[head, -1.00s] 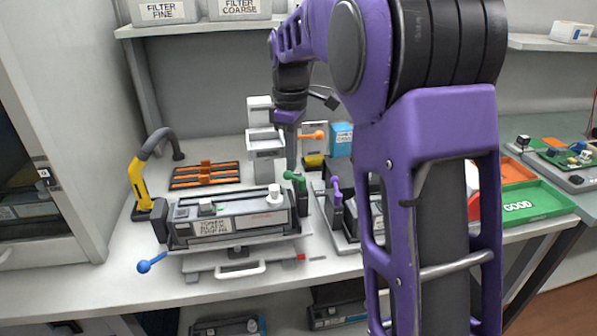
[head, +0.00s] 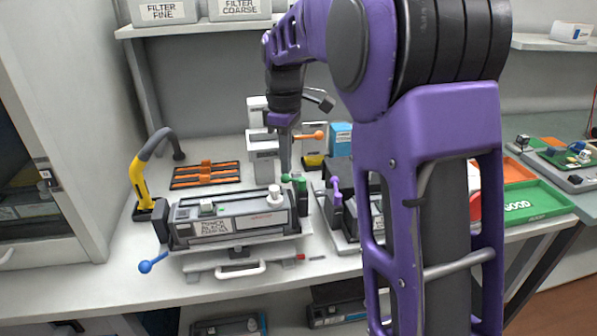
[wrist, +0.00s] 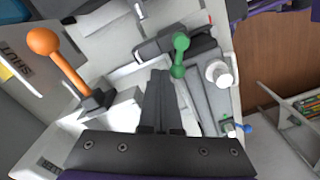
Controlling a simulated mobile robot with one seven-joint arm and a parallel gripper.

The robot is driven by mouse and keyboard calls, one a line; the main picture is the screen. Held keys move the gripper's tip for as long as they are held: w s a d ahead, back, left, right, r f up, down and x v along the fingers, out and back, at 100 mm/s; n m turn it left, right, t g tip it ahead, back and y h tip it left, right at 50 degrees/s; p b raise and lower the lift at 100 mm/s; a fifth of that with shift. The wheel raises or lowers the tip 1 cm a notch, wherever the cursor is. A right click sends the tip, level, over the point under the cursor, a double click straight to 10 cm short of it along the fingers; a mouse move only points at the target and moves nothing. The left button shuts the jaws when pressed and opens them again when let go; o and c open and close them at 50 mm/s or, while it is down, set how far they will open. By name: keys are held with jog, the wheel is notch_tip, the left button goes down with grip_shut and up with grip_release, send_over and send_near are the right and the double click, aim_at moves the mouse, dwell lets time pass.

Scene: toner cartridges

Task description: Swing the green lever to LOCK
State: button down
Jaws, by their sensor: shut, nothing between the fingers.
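The green lever (head: 299,184) stands at the right end of the toner cartridge's cradle, its ball end pointing left in the head view. In the wrist view the green lever (wrist: 179,56) is just beyond and slightly right of the fingertips. My gripper (head: 286,168) points down just behind the lever. In the wrist view my gripper (wrist: 160,76) has its fingers together with nothing between them. A gap shows between fingers and lever in the wrist view. No LOCK marking can be read. The toner cartridge (head: 238,229) lies in the cradle.
A blue-ball lever (head: 147,266) is at the cradle's left front. An orange lever (head: 312,136) stands behind and shows at left in the wrist view (wrist: 62,60). A purple lever (head: 335,191) is close on the right. A white knob (wrist: 219,74) stands beside the green lever.

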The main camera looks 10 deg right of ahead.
jog(key=shift+s+a, duration=0.25)
jog(key=shift+a, duration=0.05)
dwell(0.6)
jog(key=shift+s+a, duration=0.25)
jog(key=shift+s, duration=0.05)
jog(key=shift+r+p, duration=0.1)
jog(key=shift+p, duration=0.2)
notch_tip(320, 180, up, 7)
jog(key=p, duration=0.6)
